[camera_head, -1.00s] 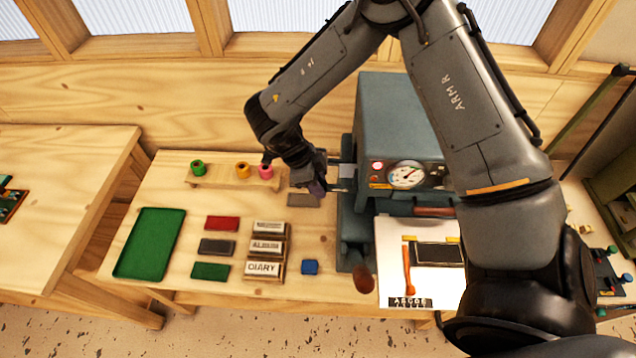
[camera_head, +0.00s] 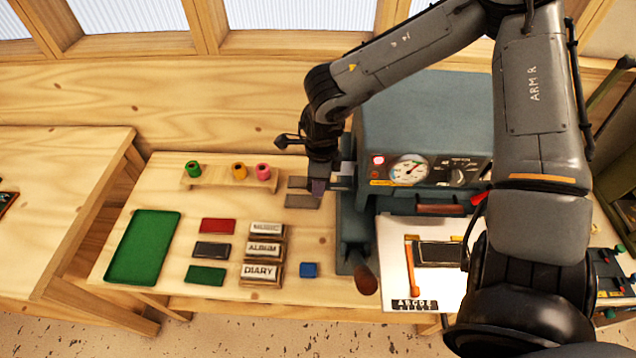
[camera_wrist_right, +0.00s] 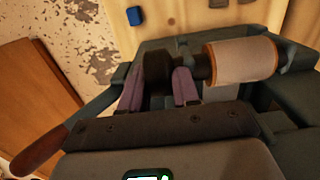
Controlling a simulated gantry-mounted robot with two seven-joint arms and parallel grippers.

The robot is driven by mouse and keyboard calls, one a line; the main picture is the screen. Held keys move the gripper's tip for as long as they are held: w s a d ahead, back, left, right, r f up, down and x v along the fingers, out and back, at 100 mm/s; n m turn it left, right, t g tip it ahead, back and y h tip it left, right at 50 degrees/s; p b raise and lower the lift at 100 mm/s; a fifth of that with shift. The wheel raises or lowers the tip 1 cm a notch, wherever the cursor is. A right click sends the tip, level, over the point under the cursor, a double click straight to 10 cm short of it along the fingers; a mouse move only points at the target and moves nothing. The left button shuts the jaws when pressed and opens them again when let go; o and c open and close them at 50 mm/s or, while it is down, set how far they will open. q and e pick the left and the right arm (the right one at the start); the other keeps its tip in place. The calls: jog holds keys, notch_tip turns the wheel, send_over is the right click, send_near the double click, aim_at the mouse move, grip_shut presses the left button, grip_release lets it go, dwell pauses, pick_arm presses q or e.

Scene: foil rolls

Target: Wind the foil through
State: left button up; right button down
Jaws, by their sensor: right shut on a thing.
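My right gripper (camera_head: 319,187) is at the left side of the blue-grey press (camera_head: 420,115). In the right wrist view its purple fingers (camera_wrist_right: 158,78) are shut on a black knob (camera_wrist_right: 185,52) on a short spindle. A roll with pale pinkish foil and orange ends (camera_wrist_right: 242,60) sits just to the right on that spindle. In the head view the gripper hides most of this. A green roll (camera_head: 193,168), a yellow roll (camera_head: 239,171) and a pink roll (camera_head: 263,171) stand on a wooden rack. My left gripper is not in view.
A green tray (camera_head: 145,247) lies at the left of the bench. Coloured blocks, stamps marked MUSIC, ALBUM and DIARY (camera_head: 259,272), and a small blue block (camera_head: 308,270) lie in front. The press has a gauge (camera_head: 409,171), and a brown-handled lever (camera_head: 365,279) projects forward.

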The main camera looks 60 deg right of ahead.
jog(key=c, duration=0.9)
grip_release()
jog(key=r, duration=1)
jog(key=shift+s+d+r, duration=0.15)
jog(key=shift+s+r, duration=0.1)
jog(key=shift+r, duration=0.15)
